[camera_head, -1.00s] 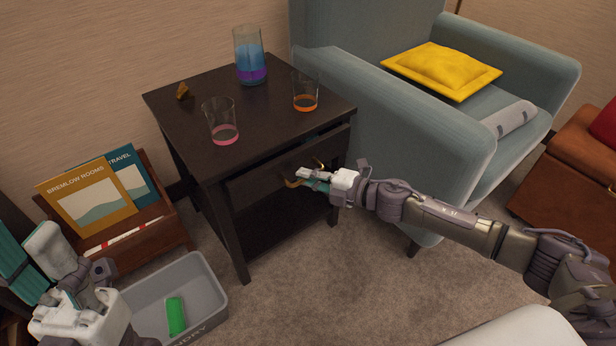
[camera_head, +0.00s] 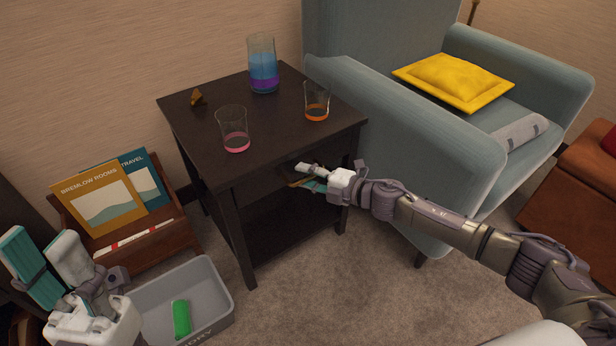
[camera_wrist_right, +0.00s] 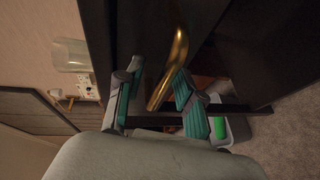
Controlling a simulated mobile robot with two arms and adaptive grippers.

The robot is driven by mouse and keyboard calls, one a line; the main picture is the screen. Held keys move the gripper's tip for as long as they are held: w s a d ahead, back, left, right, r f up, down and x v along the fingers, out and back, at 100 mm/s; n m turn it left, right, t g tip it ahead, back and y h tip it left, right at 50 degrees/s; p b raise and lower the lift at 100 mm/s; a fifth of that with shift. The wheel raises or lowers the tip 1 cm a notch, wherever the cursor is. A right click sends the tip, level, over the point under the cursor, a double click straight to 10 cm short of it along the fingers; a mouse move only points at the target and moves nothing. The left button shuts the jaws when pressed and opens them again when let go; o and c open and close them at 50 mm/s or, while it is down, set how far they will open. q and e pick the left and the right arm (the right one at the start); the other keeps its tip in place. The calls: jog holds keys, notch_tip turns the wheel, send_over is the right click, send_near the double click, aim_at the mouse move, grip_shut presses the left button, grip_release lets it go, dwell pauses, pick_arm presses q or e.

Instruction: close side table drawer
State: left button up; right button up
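The dark side table (camera_head: 230,110) stands in the middle of the head view. Its drawer front (camera_head: 262,186) sits under the top and looks nearly flush with the frame; my right gripper partly hides it. My right gripper (camera_head: 308,180) is at the drawer front. In the right wrist view its teal-padded fingers (camera_wrist_right: 160,100) are spread, with the brass handle (camera_wrist_right: 168,72) showing between them. I cannot tell whether they touch the handle. My left gripper (camera_head: 52,262) is open and empty at the lower left, away from the table.
A blue carafe (camera_head: 262,65) and two glasses (camera_head: 233,130) (camera_head: 316,102) stand on the tabletop. A grey armchair (camera_head: 400,140) is close on the right. A magazine rack (camera_head: 150,240) and a grey bin (camera_head: 215,300) are at left. Carpet is clear in front.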

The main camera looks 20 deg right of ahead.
jog(key=shift+s+d, duration=0.1)
jog(key=shift+s, duration=0.05)
jog(key=v, duration=1.1)
jog(key=shift+s+d+r, duration=0.2)
jog(key=shift+s, duration=0.1)
